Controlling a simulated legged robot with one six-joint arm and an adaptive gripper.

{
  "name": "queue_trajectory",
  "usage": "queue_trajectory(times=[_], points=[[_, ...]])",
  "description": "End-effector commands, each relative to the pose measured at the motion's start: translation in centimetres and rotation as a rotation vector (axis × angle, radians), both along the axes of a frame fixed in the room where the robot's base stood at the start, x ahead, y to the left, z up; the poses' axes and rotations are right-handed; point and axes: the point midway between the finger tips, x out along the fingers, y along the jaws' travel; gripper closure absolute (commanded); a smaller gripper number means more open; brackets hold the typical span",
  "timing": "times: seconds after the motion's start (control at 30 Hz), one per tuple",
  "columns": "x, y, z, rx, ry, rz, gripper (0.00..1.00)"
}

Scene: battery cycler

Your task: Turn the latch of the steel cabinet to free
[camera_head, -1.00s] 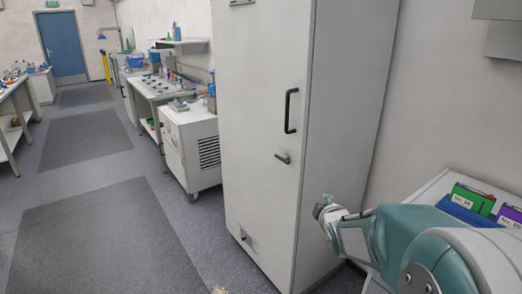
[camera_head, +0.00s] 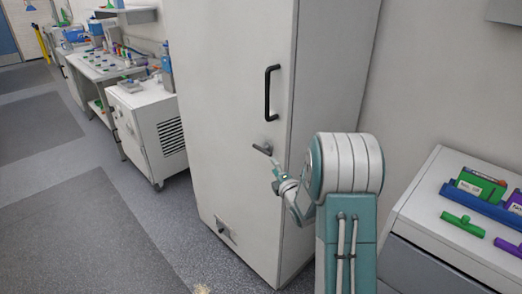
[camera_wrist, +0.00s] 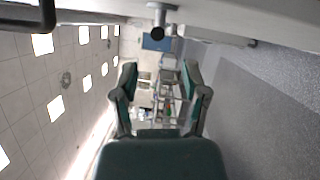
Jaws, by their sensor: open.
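The steel cabinet (camera_head: 235,110) is tall and pale, with its door shut. Its latch (camera_head: 262,149) is a short grey lever on the door below the black pull handle (camera_head: 271,93). My gripper (camera_head: 277,172) is just below and to the right of the latch, close to the door. In the wrist view my gripper (camera_wrist: 160,72) is open, its two green fingers apart with nothing between them. The latch (camera_wrist: 157,20) shows beyond the fingertips at the top centre, its dark end toward the fingers. In the head view the fingertips are small.
The black pull handle also shows at the wrist view's upper left (camera_wrist: 47,15). A small fixture (camera_head: 225,231) sits low on the door. A pale bench (camera_head: 440,215) with green and purple items stands at the right. A wheeled white unit (camera_head: 150,130) stands left of the cabinet. Floor before it is clear.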

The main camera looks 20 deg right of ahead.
Motion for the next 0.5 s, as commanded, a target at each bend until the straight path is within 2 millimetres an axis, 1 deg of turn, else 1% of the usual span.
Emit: queue_trajectory(times=[0.03,0.3,0.4,0.5], points=[[1.0,0.1,0.1,0.0,-0.002,0.002,0.42],[6.0,-0.1,0.4,0.001,-0.001,0.001,0.42],[7.5,-0.2,0.5,0.001,-0.001,0.002,0.42],[8.5,-0.2,0.6,0.002,0.0,0.001,0.42]])
